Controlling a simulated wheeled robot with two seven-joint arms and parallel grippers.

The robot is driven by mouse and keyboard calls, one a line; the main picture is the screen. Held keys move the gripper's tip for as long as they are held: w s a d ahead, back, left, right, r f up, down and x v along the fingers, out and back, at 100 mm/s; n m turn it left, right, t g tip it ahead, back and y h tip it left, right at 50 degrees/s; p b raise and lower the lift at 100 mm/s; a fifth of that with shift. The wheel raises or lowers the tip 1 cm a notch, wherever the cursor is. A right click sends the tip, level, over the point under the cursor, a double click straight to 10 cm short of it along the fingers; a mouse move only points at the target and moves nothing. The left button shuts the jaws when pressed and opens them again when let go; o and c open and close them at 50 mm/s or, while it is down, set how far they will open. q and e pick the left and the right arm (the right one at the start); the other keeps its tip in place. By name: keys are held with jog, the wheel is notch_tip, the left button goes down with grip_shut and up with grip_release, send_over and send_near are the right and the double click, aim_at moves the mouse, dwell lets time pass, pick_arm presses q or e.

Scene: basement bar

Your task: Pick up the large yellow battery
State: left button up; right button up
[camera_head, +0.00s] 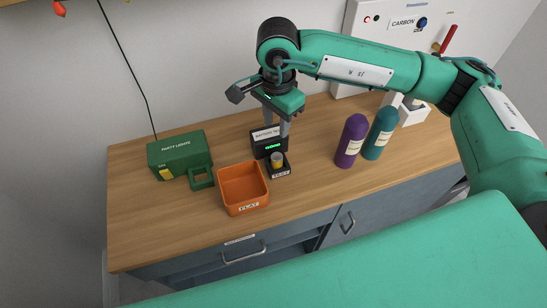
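My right gripper (277,127) points down just above and behind the battery, in front of the tester's top. Its two fingers are apart with nothing visible between them, and they do not appear to touch the battery. My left gripper is not in view.
An orange FLAT bin (243,187) stands left of the holder. A green PARTY LIGHTS box (176,154) with an open compartment is further left. Purple (351,140) and teal (380,133) bottles stand to the right. The wooden counter's (140,235) front left is clear.

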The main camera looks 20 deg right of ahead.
jog(key=p, duration=0.3)
send_over(277, 156)
notch_tip(277, 156, down, 8)
jog(key=shift+s+a+f, duration=0.1)
jog(key=shift+f, duration=0.25)
notch_tip(277, 156, down, 4)
jog(key=p, duration=0.2)
jog(key=shift+p, duration=0.4)
jog(key=shift+f, duration=0.45)
jog(key=shift+c, duration=0.2)
grip_shut()
jog(key=shift+r, duration=0.15)
